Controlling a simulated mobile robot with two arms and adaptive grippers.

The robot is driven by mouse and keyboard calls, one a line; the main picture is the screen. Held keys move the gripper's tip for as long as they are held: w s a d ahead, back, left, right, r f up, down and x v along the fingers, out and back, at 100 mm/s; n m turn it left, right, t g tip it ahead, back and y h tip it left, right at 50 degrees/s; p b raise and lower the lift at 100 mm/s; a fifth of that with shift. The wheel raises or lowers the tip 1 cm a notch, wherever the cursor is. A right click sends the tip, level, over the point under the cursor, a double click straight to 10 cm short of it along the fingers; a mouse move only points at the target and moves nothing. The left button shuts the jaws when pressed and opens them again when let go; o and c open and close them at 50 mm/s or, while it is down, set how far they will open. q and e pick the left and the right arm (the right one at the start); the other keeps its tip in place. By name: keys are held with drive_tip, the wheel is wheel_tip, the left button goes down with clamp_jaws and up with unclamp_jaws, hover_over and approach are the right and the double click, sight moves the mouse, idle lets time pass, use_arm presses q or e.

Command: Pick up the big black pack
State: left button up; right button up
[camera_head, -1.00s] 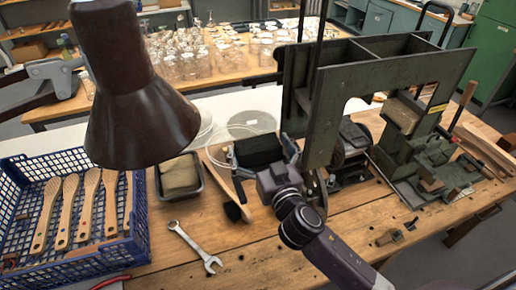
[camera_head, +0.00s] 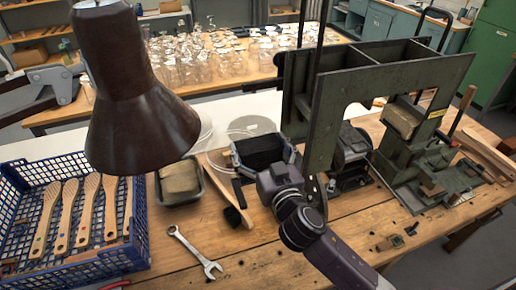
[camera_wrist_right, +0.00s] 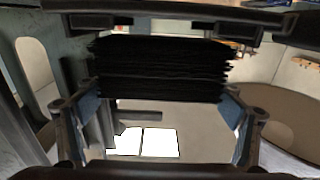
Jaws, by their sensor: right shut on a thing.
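The big black pack (camera_head: 262,151) is a dark, ridged block at the middle of the workbench, left of the green machine. My right gripper (camera_head: 264,158) is shut on it, with a finger at each side. In the right wrist view the layered black pack (camera_wrist_right: 160,68) spans the space between the fingers of the right gripper (camera_wrist_right: 160,112). I cannot tell for sure whether its underside is clear of the bench.
A green press-like machine (camera_head: 385,75) stands close on the right. A brown lamp shade (camera_head: 140,100) hangs at the left. A small tray (camera_head: 203,188), a wrench (camera_head: 193,250) and a wooden brush (camera_head: 238,206) lie nearby.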

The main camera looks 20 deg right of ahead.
wheel_tip(320, 180, up, 26)
drive_tip(key=s+f, duration=0.4)
drive_tip(key=f, duration=0.5)
drive_tip(key=s+d+f+b, duration=0.1)
drive_tip(key=s+f, duration=0.4)
drive_tip(key=f, duration=0.4)
drive_tip(key=s+f+b, duration=0.1)
drive_tip(key=s+f, duration=0.4)
drive_tip(key=f, duration=0.4)
drive_tip(key=shift+d+h, duration=0.3)
drive_tip(key=shift+d, duration=0.1)
